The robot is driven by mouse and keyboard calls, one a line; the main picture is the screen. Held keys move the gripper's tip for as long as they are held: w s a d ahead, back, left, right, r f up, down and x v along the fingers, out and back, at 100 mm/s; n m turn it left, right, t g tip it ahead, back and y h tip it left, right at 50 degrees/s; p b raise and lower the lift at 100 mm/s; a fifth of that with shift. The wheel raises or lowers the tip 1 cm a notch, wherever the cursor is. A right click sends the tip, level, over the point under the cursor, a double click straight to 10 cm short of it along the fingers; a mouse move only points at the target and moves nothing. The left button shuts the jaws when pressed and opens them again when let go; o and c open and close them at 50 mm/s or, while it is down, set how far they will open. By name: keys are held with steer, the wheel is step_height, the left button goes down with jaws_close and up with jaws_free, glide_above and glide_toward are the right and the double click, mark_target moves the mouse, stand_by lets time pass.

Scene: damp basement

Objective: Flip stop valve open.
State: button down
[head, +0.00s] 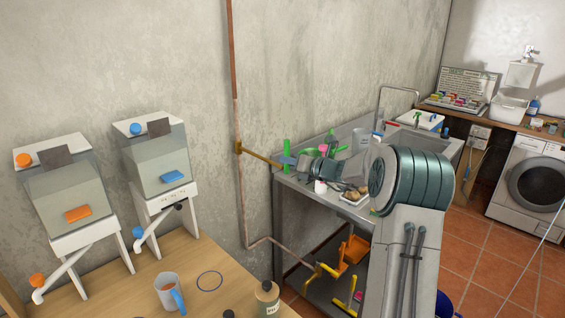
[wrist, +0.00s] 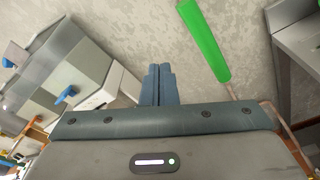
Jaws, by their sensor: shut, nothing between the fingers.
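A copper pipe (head: 241,200) runs down the wall, with a brass fitting (head: 238,148) and a brass branch reaching right. A green lever grip (head: 286,147), apparently the stop valve's handle, stands near the branch's end. The green grip (wrist: 205,42) is large in the wrist view, slanting, with a thin metal stem at its lower end. My gripper (head: 284,160) is in front of the lever in the head view. In the wrist view its blue fingers (wrist: 160,72) are shut and empty, left of and apart from the grip. The stem's far end is hidden behind my gripper.
Two tilted dispensers, orange-marked (head: 68,190) and blue-marked (head: 160,160), stand on the wooden table (head: 195,255) at left with a mug (head: 169,291) and bottle (head: 267,298). A cluttered metal sink counter (head: 300,184) stands right of the pipe.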

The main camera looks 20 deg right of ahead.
steer(key=v, duration=0.3)
steer(key=b+v, duration=0.1)
steer(key=v, duration=0.1)
steer(key=shift+d+f, duration=0.35)
steer(key=shift+s+a, duration=0.1)
